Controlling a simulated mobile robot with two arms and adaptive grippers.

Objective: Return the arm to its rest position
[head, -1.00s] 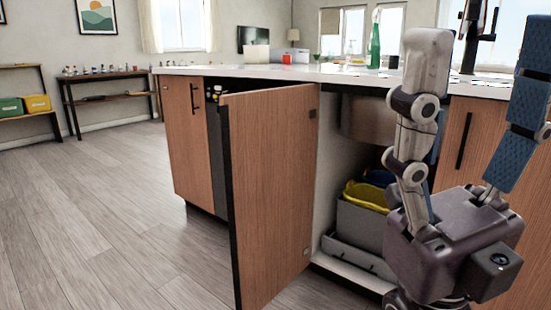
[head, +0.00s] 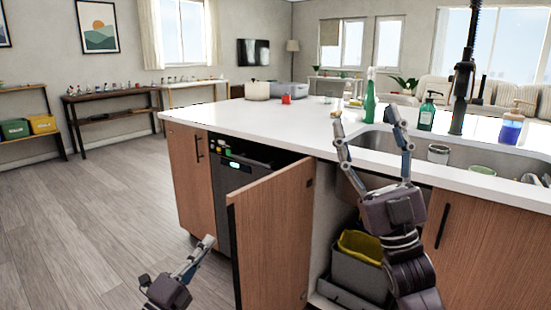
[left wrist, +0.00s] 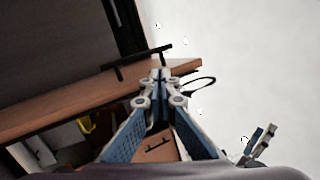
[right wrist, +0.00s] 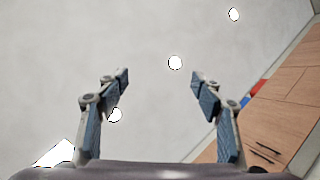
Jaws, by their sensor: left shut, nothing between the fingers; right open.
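My left gripper (head: 207,241) is at the lower left in the head view, in front of the open cabinet door, over the floor. Its fingers are shut and empty, and they also meet in the left wrist view (left wrist: 158,73). My right gripper (head: 365,112) points up in front of the counter edge, between the open door and the sink. Its fingers stand apart with nothing between them, as the right wrist view shows (right wrist: 159,75).
The wooden cabinet door (head: 272,240) stands open beside a grey bin (head: 356,278) with a yellow liner. The white counter (head: 270,116) holds a green bottle (head: 370,100), a soap bottle (head: 427,112) and the sink (head: 460,152). The floor (head: 110,210) at left is clear.

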